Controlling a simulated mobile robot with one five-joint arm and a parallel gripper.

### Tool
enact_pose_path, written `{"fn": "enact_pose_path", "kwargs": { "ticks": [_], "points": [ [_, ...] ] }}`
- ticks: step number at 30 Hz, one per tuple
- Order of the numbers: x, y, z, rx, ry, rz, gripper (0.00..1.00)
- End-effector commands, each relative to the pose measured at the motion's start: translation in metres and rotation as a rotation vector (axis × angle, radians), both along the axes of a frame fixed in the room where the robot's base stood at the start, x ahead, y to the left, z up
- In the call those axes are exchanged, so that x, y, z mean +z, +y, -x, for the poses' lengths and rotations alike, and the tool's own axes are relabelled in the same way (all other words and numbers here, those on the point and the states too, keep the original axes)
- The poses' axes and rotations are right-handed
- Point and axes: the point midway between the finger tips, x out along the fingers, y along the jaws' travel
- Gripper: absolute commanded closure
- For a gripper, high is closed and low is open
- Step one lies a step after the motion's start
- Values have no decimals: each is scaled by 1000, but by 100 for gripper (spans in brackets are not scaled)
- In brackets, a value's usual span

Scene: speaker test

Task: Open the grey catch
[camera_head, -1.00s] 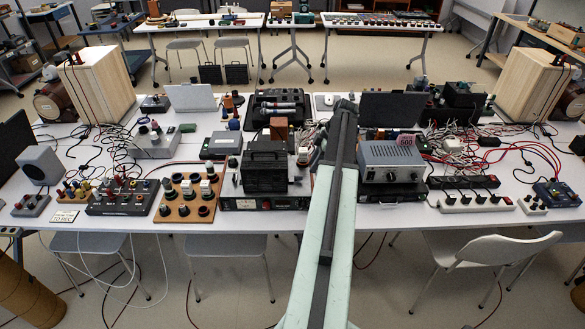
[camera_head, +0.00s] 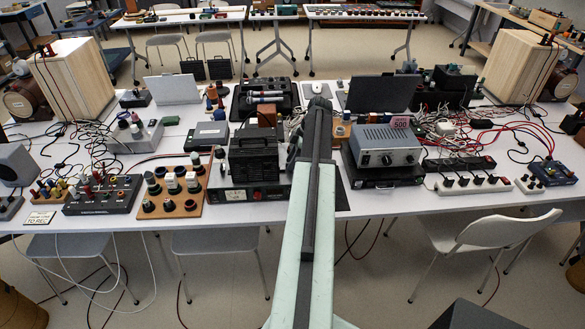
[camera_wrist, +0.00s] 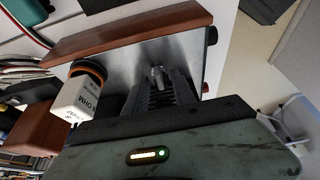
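A small grey metal piece (camera_wrist: 157,76), perhaps the catch, shows in the wrist view. It stands against the grey face of a wood-sided box (camera_wrist: 120,32). The dark ribbed end of my gripper (camera_wrist: 162,92) is right at this piece; whether it touches or grips it, I cannot tell. How far apart my fingers are is not clear. In the head view my arm reaches forward over the table and hides the catch; my gripper cannot be made out there.
In the wrist view a white labelled block (camera_wrist: 77,100) stands left of my gripper. In the head view a black device (camera_head: 254,160) is left of my arm and a grey power supply (camera_head: 384,147) is right of it. The table (camera_head: 405,200) is crowded with cables and devices.

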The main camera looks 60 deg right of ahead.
Motion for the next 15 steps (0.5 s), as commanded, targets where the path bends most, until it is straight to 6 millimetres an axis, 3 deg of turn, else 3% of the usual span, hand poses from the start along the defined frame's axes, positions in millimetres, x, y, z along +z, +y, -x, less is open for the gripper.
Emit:
{"fn": "enact_pose_path", "kwargs": {
  "ticks": [5, 9, 15],
  "points": [
    [1, 0, 0, -1, 0, 0, 69],
    [1, 0, 0, -1, 0, 0, 100],
    [1, 0, 3, -6, 1, -1, 100]
  ]
}}
